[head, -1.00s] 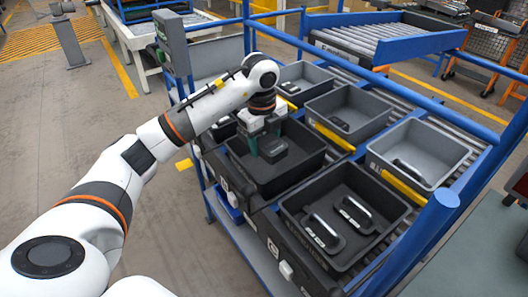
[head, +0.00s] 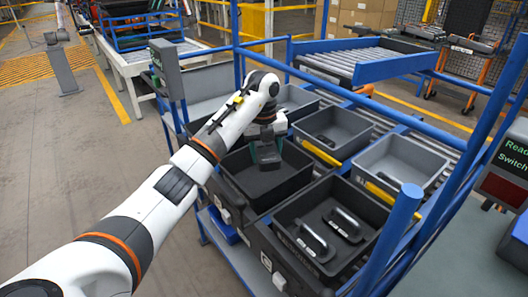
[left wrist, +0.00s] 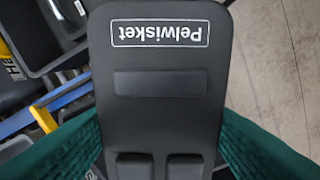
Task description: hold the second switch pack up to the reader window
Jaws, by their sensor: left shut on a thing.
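My left gripper (head: 266,158) is shut on a dark switch pack (left wrist: 160,118), over the middle black bin (head: 248,188). In the left wrist view the pack lies between two green fingers, its white "Pelwisket" label upside down. My right gripper is not in view.
The front black bin (head: 285,238) holds two dark handled things (head: 345,222). Grey bins (head: 430,168) stand behind on the rollers.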

